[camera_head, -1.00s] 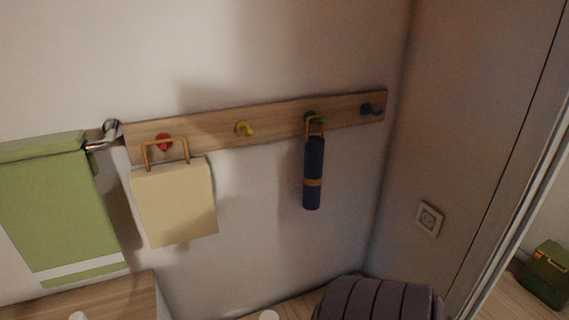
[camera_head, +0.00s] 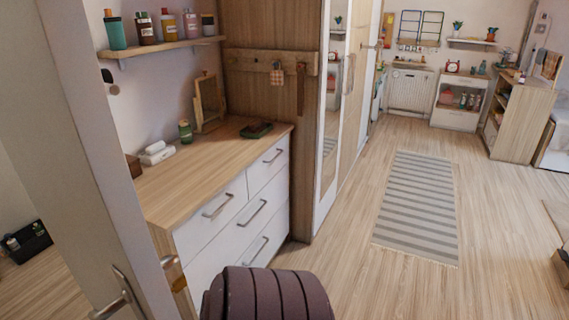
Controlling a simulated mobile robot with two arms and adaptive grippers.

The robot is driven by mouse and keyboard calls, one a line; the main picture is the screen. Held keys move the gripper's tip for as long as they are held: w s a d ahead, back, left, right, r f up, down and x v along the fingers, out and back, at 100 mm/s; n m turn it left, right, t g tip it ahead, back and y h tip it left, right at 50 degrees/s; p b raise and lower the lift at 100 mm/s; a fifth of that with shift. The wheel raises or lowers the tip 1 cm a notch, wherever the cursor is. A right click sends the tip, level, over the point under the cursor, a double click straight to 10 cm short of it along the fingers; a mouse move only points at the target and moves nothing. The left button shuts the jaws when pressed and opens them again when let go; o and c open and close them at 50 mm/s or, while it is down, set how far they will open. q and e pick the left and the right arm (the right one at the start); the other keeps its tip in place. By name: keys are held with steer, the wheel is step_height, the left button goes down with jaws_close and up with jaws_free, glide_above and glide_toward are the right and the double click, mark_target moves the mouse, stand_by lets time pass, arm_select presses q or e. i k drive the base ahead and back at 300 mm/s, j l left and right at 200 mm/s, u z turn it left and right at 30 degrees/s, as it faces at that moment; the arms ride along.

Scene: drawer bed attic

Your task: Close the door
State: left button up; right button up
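A pale grey door panel (camera_head: 100,130) stands upright at the left, seen at a steep angle. A metal lever handle (camera_head: 122,292) is low on it, near the bottom of the picture. The panel's lower end is cut off by the picture. Neither my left gripper nor my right gripper can be made out, and nothing is seen touching the handle.
A white dresser (camera_head: 225,240) with a wooden top stands just right of the panel. A mirrored wardrobe (camera_head: 330,110) is beyond it. A striped rug (camera_head: 418,205) lies on the open wooden floor (camera_head: 345,275). A black box (camera_head: 27,242) sits on the floor at far left.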

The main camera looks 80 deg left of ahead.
mark_target(59, 133)
steer(key=i+u, duration=0.1)
steer(key=u, duration=0.35)
steer(key=i+u, duration=0.15)
steer(key=u, duration=0.35)
steer(key=i+u, duration=0.1)
steer(key=u, duration=0.35)
steer(key=i+l+u, duration=0.1)
steer(key=u, duration=0.4)
steer(key=l+u, duration=0.2)
steer(key=u, duration=0.25)
steer(key=i+l+u, duration=0.1)
steer(key=u, duration=0.4)
steer(key=i+l+u, duration=0.15)
steer(key=u, duration=0.35)
steer(key=i+l+u, duration=0.1)
steer(key=u, duration=0.4)
steer(key=l+u, duration=0.3)
steer(key=u, duration=0.15)
steer(key=l+u, duration=0.25)
steer(key=u, duration=0.25)
steer(key=i, duration=0.05)
